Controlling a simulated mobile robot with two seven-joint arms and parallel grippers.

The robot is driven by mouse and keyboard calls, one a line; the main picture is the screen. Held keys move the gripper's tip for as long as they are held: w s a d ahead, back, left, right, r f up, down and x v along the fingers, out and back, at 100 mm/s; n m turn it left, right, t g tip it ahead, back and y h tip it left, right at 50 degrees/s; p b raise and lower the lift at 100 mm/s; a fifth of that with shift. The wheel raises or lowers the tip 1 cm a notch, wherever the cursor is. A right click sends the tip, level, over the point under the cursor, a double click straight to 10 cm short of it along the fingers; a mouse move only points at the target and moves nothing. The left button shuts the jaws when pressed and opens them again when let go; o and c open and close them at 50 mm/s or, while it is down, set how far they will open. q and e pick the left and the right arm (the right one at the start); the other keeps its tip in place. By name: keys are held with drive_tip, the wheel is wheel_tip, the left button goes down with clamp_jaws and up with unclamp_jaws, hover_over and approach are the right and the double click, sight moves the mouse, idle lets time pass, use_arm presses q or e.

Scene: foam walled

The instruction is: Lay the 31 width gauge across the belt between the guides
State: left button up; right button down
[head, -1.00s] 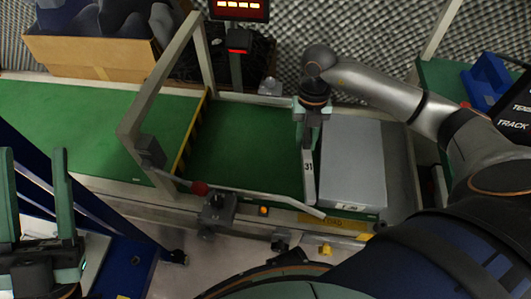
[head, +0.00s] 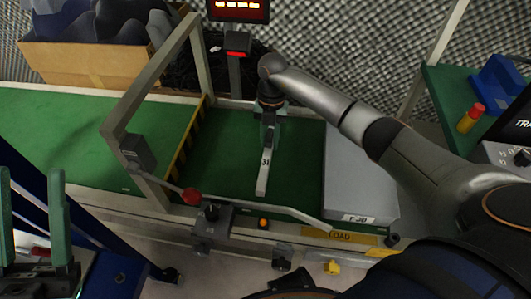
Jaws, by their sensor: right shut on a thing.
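The 31 width gauge (head: 263,178) is a pale, narrow bar marked "31", pointing from the far side of the green belt (head: 222,155) toward the near side. My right gripper (head: 268,122) is shut on its far end. The gauge is over the belt, left of the grey block; I cannot tell whether it touches the belt. The far guide (head: 305,112) runs along the back edge, partly hidden by my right arm. My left gripper (head: 32,215) is open and empty at lower left.
A grey block (head: 350,180) with a label sits at the belt's right end. A grey frame (head: 150,85) with a red-knobbed lever (head: 191,196) stands at left. A cardboard box (head: 95,65) is behind. A blue bin (head: 498,82) and red-yellow bottle (head: 470,118) are at right.

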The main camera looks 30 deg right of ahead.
sight(265, 149)
drive_tip(key=shift+w+a+f+b, duration=0.25)
drive_tip(key=shift+w+f+b, duration=0.2)
drive_tip(key=shift+w+f, duration=0.45)
drive_tip(key=f+b, duration=0.2)
drive_tip(key=f, duration=0.1)
drive_tip(key=shift+s+f, duration=0.15)
drive_tip(key=shift+s, duration=0.05)
drive_tip(key=c, duration=1.2)
unclamp_jaws()
drive_tip(key=o, duration=0.5)
